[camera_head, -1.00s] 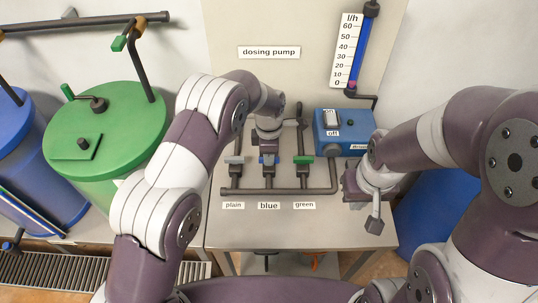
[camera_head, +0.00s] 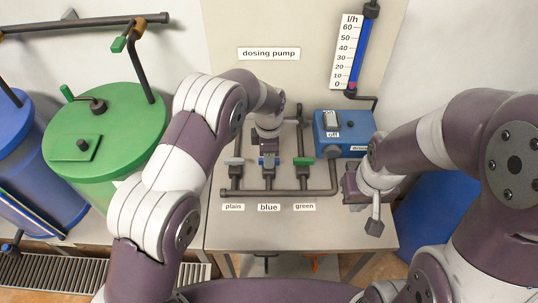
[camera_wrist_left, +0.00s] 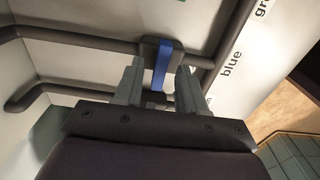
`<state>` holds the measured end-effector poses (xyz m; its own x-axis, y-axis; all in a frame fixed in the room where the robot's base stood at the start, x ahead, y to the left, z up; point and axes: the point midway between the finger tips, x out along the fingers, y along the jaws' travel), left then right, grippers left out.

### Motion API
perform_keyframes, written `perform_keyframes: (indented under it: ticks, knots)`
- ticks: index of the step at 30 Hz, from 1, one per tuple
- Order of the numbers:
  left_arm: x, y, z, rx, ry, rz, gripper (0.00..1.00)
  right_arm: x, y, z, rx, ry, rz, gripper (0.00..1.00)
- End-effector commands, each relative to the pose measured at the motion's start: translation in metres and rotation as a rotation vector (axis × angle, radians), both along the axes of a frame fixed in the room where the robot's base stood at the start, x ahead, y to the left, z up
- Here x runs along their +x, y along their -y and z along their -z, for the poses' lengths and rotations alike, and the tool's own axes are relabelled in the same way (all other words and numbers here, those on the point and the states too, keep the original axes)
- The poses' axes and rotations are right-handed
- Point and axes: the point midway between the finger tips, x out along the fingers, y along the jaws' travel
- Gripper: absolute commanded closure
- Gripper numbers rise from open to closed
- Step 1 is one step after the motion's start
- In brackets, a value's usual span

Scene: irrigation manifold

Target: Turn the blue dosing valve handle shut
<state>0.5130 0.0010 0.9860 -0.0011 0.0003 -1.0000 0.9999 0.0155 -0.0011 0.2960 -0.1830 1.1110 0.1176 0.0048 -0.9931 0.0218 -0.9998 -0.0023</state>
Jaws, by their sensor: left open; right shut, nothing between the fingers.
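The blue valve handle (camera_wrist_left: 162,66) shows in the left wrist view as a flat blue bar lying across its pipe. In the head view only a little of the blue handle (camera_head: 268,161) shows beneath my left gripper. My left gripper (camera_wrist_left: 157,85) is open, with one finger on each side of the bar. I cannot tell whether a finger touches it. In the head view my left gripper (camera_head: 268,150) points down over the middle valve. My right gripper (camera_head: 374,224) is shut and empty, right of the manifold and above the table's right side.
A grey-handled valve (camera_head: 234,161) and a green-handled valve (camera_head: 304,161) stand close on either side. A manifold pipe (camera_head: 285,192) runs in front. The blue pump box (camera_head: 343,134) stands behind right. The table front (camera_head: 300,232) is clear.

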Motion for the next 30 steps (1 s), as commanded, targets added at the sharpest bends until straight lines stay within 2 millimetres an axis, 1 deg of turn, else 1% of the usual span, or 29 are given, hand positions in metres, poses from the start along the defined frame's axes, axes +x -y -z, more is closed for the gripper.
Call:
perform_keyframes:
  ticks: [2,5,6,8,9,12,15,17,30]
  knots:
    - [0.001,0.000,-0.013,-0.003,0.006,0.000,0.60,0.000,0.000,0.008,0.000,0.000,0.000,1.00]
    - [0.001,0.000,-0.040,-0.003,0.008,0.000,0.60,0.000,0.000,0.017,0.000,0.000,0.000,1.00]
    - [0.002,0.001,-0.052,-0.004,0.009,0.000,0.60,0.000,0.000,0.019,0.000,0.000,0.000,1.00]
    - [0.001,0.000,-0.068,-0.004,0.008,0.000,0.60,0.000,0.000,0.023,0.000,0.000,0.000,1.00]
    - [0.001,0.000,-0.092,-0.002,0.004,0.000,0.60,-0.001,0.000,0.001,0.000,-0.002,0.000,1.00]
    - [0.000,0.000,-0.111,-0.001,0.002,-0.001,0.60,0.000,0.000,-0.017,0.000,0.001,0.000,1.00]
    - [0.000,0.000,-0.120,-0.001,0.002,-0.001,0.60,0.000,0.000,-0.025,0.000,0.000,0.000,1.00]
    - [0.000,0.000,-0.121,-0.001,0.002,-0.001,0.60,0.000,0.000,-0.026,0.000,0.000,0.000,1.00]
    - [0.000,0.000,-0.119,-0.001,0.003,-0.001,0.60,0.000,0.000,-0.024,0.000,-0.001,0.000,1.00]
